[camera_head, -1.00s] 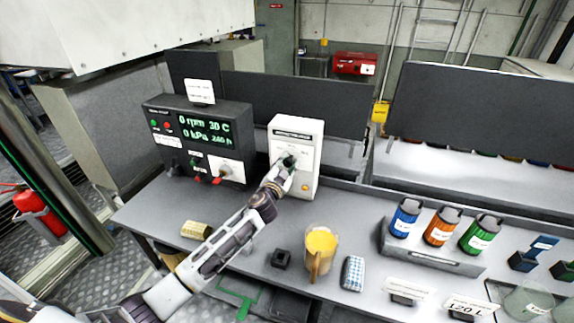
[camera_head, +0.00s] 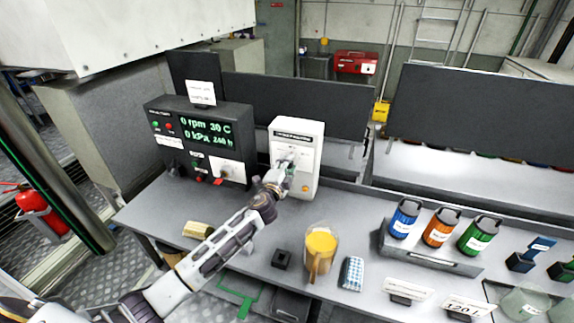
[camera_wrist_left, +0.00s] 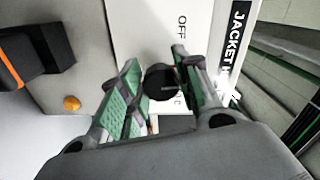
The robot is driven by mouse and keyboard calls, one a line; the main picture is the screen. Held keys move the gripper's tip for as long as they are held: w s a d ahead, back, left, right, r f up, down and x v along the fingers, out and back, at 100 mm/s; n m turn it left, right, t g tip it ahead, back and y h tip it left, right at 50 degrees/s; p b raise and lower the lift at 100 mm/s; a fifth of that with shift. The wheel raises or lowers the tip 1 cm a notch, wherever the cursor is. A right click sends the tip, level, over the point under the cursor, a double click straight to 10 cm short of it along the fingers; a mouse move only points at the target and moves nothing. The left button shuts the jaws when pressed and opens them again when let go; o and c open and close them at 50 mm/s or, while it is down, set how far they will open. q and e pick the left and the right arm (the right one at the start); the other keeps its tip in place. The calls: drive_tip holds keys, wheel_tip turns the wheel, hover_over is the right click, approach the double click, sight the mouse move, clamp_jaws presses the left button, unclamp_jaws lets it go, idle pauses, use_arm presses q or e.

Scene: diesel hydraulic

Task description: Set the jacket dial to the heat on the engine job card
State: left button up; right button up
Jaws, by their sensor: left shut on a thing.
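The white jacket heater box (camera_head: 308,132) stands on the bench with a dial on its front. In the left wrist view the dark round jacket dial (camera_wrist_left: 161,82) is between the fingers of my left gripper (camera_wrist_left: 158,90), with OFF printed on the panel above it. My left gripper (camera_head: 285,174) is at the box front, shut on the dial; the wrist partly hides the lower box. The dial's setting cannot be read. A white card (camera_head: 201,93) stands on top of the dark engine panel (camera_head: 152,128); its print is too small to read. My right gripper is not in view.
The panel display (camera_head: 205,130) reads 0 rpm, 30 C, 0 kPa. Coloured canisters (camera_head: 440,228) stand in a rack at right. A yellowish block (camera_head: 197,229) lies by my forearm.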

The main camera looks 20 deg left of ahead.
use_arm(q)
drive_tip(key=shift+m, duration=0.4)
drive_tip(key=o, duration=1)
drive_tip(key=shift+o, duration=0.2)
drive_tip(key=shift+s, duration=0.1)
drive_tip(key=s, duration=1.1)
drive_tip(key=shift+s+a, duration=0.2)
drive_tip(key=shift+s, duration=0.2)
drive_tip(key=shift+s+f, duration=0.1)
